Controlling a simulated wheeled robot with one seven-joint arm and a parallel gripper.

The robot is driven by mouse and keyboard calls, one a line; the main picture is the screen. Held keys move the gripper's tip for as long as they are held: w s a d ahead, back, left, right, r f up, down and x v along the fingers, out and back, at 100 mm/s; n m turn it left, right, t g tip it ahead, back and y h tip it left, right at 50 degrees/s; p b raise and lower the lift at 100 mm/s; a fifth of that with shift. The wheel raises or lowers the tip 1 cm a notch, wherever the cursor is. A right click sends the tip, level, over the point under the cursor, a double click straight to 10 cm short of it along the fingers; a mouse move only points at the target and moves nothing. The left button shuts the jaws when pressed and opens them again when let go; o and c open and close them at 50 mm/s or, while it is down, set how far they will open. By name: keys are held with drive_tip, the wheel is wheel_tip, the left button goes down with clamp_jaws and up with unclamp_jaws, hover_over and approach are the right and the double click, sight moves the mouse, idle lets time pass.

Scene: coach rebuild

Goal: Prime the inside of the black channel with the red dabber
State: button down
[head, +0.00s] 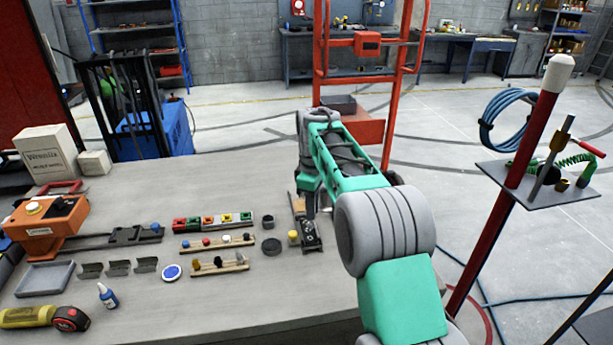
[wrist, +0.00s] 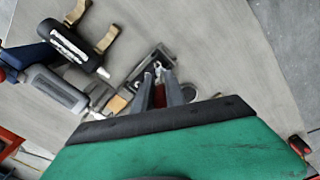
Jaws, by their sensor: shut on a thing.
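My gripper (head: 309,208) points down over the right part of the bench. Its fingers, also in the wrist view (wrist: 165,88), are shut on a small, mostly hidden thing. A bit of red shows between the fingertips, which fits the red dabber (wrist: 157,68). A narrow black piece that looks like the channel (head: 312,240) lies below and just in front of my gripper. In the wrist view the black channel (wrist: 149,61) is around and beyond the fingertips. I cannot tell whether the dabber touches its inside.
A rack with coloured knobs (head: 217,246), a second wooden rack (head: 220,267) and a yellow-topped jar (head: 293,238) stand left of the channel. An orange machine (head: 45,222) is at the far left. A red post with a shelf (head: 540,192) stands right of the bench.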

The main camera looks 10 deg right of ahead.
drive_tip(key=shift+r+p, duration=1.25)
drive_tip(key=shift+r, duration=0.35)
